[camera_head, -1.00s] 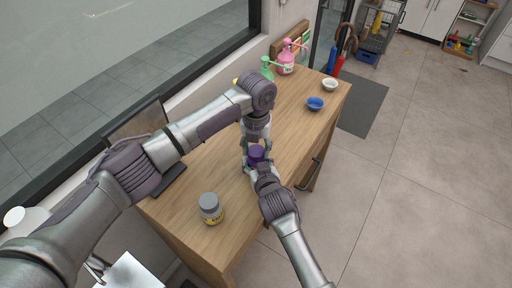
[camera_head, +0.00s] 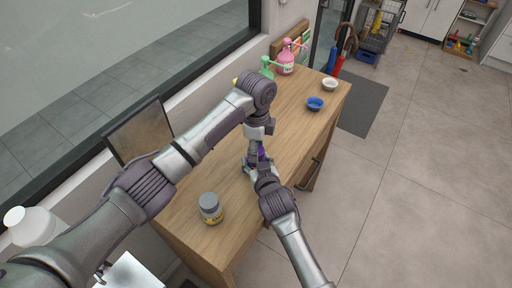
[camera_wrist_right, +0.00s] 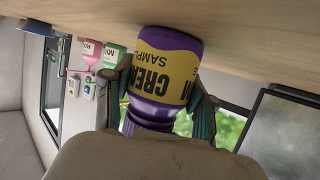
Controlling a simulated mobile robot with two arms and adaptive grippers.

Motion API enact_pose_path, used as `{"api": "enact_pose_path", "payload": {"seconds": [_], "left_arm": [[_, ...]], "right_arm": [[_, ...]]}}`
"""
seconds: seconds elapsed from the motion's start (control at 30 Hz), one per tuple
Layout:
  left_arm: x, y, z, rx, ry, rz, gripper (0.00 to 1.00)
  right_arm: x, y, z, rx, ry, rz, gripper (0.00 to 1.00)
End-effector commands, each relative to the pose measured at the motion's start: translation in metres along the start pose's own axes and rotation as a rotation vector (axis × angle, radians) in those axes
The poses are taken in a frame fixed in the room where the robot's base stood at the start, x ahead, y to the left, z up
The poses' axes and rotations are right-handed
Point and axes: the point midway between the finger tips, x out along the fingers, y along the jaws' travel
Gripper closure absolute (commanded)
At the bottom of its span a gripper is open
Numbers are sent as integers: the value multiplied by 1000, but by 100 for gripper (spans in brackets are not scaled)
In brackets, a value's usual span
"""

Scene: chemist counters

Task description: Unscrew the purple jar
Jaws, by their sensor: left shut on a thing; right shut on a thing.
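The purple jar (camera_head: 262,155) stands on the wooden counter, mostly hidden between my two grippers in the head view. In the right wrist view the jar (camera_wrist_right: 165,70) appears upside down, with a yellow label and dark letters. My right gripper (camera_head: 256,170) reaches in from the front and is shut on the jar's body; its fingers show on both sides in its wrist view. My left gripper (camera_head: 256,151) points down from above and is shut at the jar's top.
A grey-lidded jar (camera_head: 210,209) stands at the counter's near end. A blue bowl (camera_head: 315,104), a white bowl (camera_head: 330,84), a green bottle (camera_head: 267,68) and a pink bottle (camera_head: 287,62) stand farther back. A dark screen (camera_head: 139,131) is at the left.

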Motion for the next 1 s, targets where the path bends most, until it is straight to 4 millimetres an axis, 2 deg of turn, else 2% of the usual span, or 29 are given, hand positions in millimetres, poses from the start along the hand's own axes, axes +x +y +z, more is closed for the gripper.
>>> {"api": "enact_pose_path", "payload": {"seconds": [0.7, 0.9, 1.0], "left_arm": [[-2, 1, -3, -1820, 2, 7, 93], [-3, 0, -2, -2217, 1, 5, 93], [-3, 0, -1, -2307, 0, 3, 93]], "right_arm": [[0, 0, 3, 0, -7, 1, 100], [0, 0, 3, 0, -7, 1, 100], [0, 0, 3, 0, -7, 1, 100]]}}
